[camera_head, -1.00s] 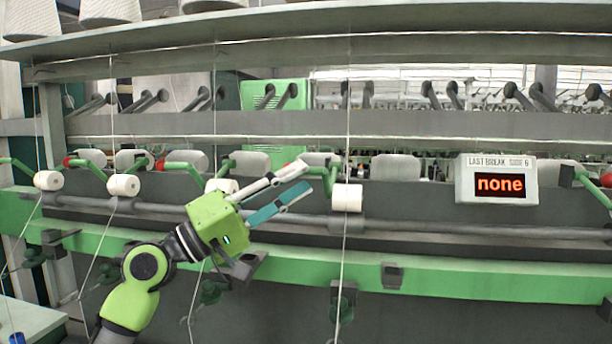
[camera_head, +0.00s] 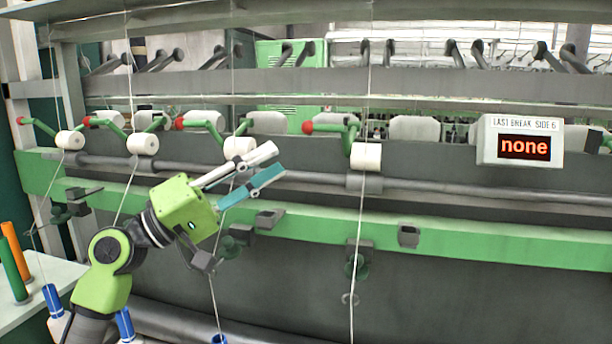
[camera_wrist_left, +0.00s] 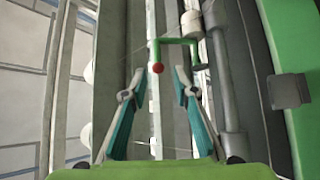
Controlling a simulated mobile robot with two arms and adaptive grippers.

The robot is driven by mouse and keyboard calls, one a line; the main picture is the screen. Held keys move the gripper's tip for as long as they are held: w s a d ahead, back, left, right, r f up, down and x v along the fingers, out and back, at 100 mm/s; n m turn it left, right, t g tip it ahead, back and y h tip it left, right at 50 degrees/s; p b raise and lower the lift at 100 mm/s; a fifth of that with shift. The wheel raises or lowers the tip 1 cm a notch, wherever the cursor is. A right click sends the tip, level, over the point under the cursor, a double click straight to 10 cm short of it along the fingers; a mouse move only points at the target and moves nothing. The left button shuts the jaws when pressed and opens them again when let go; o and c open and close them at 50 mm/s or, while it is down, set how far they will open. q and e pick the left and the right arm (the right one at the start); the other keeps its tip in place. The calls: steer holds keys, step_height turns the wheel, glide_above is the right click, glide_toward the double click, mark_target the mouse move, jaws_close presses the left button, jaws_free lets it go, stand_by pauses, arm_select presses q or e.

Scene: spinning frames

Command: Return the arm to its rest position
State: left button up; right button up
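My left gripper (camera_head: 276,162) is open and empty in the head view, with one white-grey finger and one teal finger apart. It points up and right in front of the spinning frame's green rail (camera_head: 335,231). A white roller (camera_head: 366,156) on a green arm with a red knob (camera_head: 308,127) sits to the right of the fingertips, apart from them in the picture. The left wrist view shows both fingers (camera_wrist_left: 158,82) spread, with a red knob (camera_wrist_left: 157,68) on a green arm beyond, between the tips. My right gripper is in neither view.
A display box (camera_head: 523,146) reading "none" is mounted at the right. Several threads hang down the frame, one (camera_head: 359,240) right of my gripper. Orange (camera_head: 17,252) and green (camera_head: 13,266) bobbins stand on a pale ledge (camera_head: 65,272) at the lower left. Blue-topped bobbins (camera_head: 52,300) stand below.

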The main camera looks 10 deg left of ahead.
arm_select(q)
steer(key=d+f+m+g+y, duration=0.1)
steer(key=d+f+y, duration=0.15)
steer(key=f, duration=0.75)
steer(key=d+f+g+y, duration=0.1)
steer(key=d+f+y, duration=0.15)
steer(key=f, duration=0.65)
steer(key=s+d+f+m+g+y, duration=0.1)
steer(key=s+f+g+y, duration=0.2)
steer(key=f, duration=0.9)
steer(key=s+d+f+m+y, duration=0.15)
steer(key=s+f, duration=0.45)
steer(key=f, duration=0.6)
steer(key=s+a+f+g+y, duration=0.35)
steer(key=s+f, duration=0.35)
steer(key=s, duration=0.4)
steer(key=s+a+f+g+y, duration=0.2)
steer(key=s+a+f+y, duration=0.4)
steer(key=s, duration=0.4)
step_height(320, 180, down, 27)
steer(key=s+g+h, duration=0.1)
steer(key=s, duration=0.1)
steer(key=s+a+f+m+g+p, duration=0.1)
steer(key=s+a+f, duration=0.1)
steer(key=s+f, duration=1.3)
steer(key=shift+s+a+f, duration=0.2)
steer(key=shift+s+f, duration=0.1)
steer(key=shift+s, duration=0.75)
